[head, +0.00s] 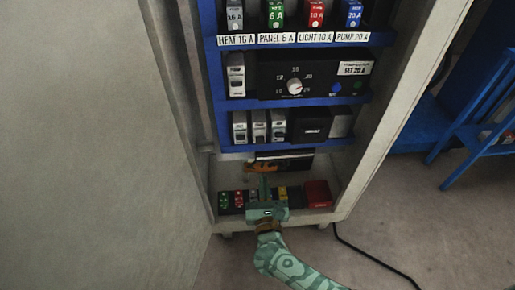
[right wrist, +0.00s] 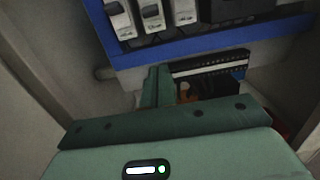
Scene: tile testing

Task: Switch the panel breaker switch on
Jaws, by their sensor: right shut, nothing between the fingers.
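The panel breaker (head: 277,14) is the green-faced one in the top row of the cabinet, above the label "PANEL 6 A" (head: 276,38). Its top is cut off by the picture's edge, and I cannot tell its lever position. My right gripper (head: 264,182) is at the bottom of the cabinet, in front of the lower shelf and well below that breaker. Its fingers point up, shut and empty. In the right wrist view the shut fingers (right wrist: 158,84) are below the lowest blue rail (right wrist: 200,42). My left gripper is not in view.
Heat (head: 235,16), light (head: 316,14) and pump (head: 353,14) breakers flank the panel breaker. A black dial unit (head: 312,75) sits below. Small modules (head: 258,126) fill the lowest rail. The cabinet's right wall (head: 400,90) bounds the space. A blue frame (head: 480,120) stands at right.

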